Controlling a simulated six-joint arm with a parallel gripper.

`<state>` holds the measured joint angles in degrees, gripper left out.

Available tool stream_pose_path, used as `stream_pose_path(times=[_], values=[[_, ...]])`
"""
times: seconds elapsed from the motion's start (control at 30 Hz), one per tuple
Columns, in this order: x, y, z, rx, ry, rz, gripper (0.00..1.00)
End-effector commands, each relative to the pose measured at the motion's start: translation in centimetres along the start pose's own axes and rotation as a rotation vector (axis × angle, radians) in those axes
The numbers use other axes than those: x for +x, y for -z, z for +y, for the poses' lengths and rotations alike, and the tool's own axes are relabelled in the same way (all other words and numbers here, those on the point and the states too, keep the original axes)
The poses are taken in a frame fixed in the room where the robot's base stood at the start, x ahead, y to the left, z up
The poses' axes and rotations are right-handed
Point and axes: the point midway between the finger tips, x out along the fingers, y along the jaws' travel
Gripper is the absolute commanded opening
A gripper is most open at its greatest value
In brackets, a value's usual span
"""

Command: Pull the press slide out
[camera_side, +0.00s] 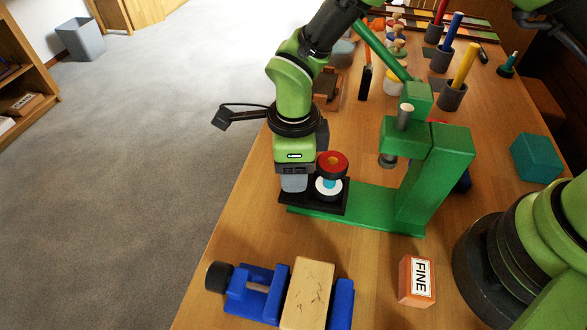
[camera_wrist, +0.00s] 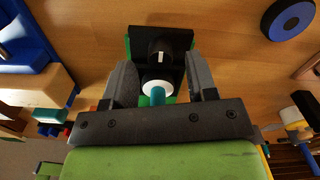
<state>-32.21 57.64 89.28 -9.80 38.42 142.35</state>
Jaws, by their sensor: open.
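The green press (camera_side: 432,170) stands on the wooden table, with a long green lever and a flat green base. Its black slide (camera_side: 335,207) sticks out at the left end of the base and carries a stack with a white disc, a teal middle and a red ring (camera_side: 332,165) on top. In the wrist view the slide (camera_wrist: 176,40) shows a black knob (camera_wrist: 160,51). My gripper (camera_side: 293,184) points down at the slide's outer end. In the wrist view my gripper (camera_wrist: 162,78) is open, with one finger on each side of the knob; contact is unclear.
A blue vise (camera_side: 262,290) with a wooden block (camera_side: 307,292) stands at the front. A "FINE" box (camera_side: 416,281) lies to its right. A teal cube (camera_side: 536,157) and a cup with a yellow stick (camera_side: 453,95) stand behind. The table edge runs close left of my gripper.

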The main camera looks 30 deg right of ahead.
Motion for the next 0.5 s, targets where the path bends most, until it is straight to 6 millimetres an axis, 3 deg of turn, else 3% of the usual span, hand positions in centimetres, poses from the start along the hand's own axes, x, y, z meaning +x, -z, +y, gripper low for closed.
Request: stream_pose_path(times=[0.2,0.47,0.5], values=[[1.7,0.0,0.0,-0.001,0.001,-0.001,0.52],[1.7,0.0,0.0,-0.002,0.001,-0.001,0.52],[1.7,0.0,0.0,-0.002,0.001,-0.001,0.43]])
